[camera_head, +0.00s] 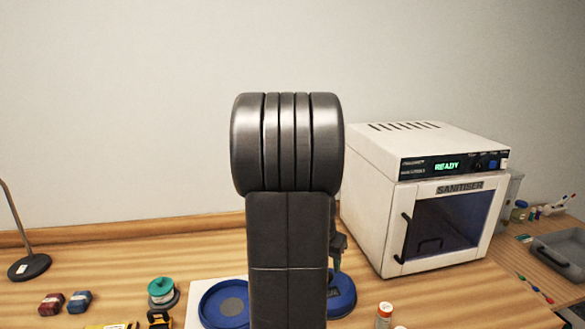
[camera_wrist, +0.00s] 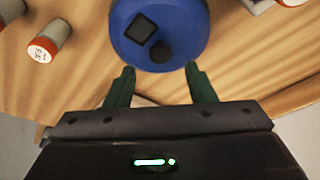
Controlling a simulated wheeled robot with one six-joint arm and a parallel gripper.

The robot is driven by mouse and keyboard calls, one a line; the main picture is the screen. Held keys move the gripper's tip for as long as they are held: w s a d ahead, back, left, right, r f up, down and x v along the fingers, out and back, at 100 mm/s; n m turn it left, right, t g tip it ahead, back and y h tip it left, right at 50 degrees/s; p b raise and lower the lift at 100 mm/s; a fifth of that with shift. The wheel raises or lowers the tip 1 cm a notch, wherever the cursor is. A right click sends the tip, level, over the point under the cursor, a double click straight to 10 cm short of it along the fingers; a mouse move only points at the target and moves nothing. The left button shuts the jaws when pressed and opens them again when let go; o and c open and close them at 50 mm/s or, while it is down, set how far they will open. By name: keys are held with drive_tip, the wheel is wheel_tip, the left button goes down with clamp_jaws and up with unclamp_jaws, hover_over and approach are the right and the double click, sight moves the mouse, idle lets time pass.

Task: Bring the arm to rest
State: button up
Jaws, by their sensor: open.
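My arm stands upright in the middle of the head view and hides part of the bench behind it. My gripper (camera_wrist: 161,84) shows in the wrist view with its two green fingers apart and nothing between them. A round blue device (camera_wrist: 181,22) with a black square and a black knob lies just beyond the fingertips, apart from them as far as I can see. In the head view, a small part of my gripper (camera_head: 336,262) shows at the right of my arm, above a blue round base (camera_head: 341,296).
A white sanitiser (camera_head: 430,200) with a shut door and a READY display stands at the right. A blue dish (camera_head: 224,303), green spool (camera_head: 161,291), dark stand (camera_head: 30,267), red and blue blocks (camera_head: 65,302) and a white-red cylinder (camera_head: 384,314) sit on the wooden bench. A grey tray (camera_head: 562,250) is far right.

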drive_tip(key=x, duration=0.7)
drive_tip(key=shift+r, duration=0.9)
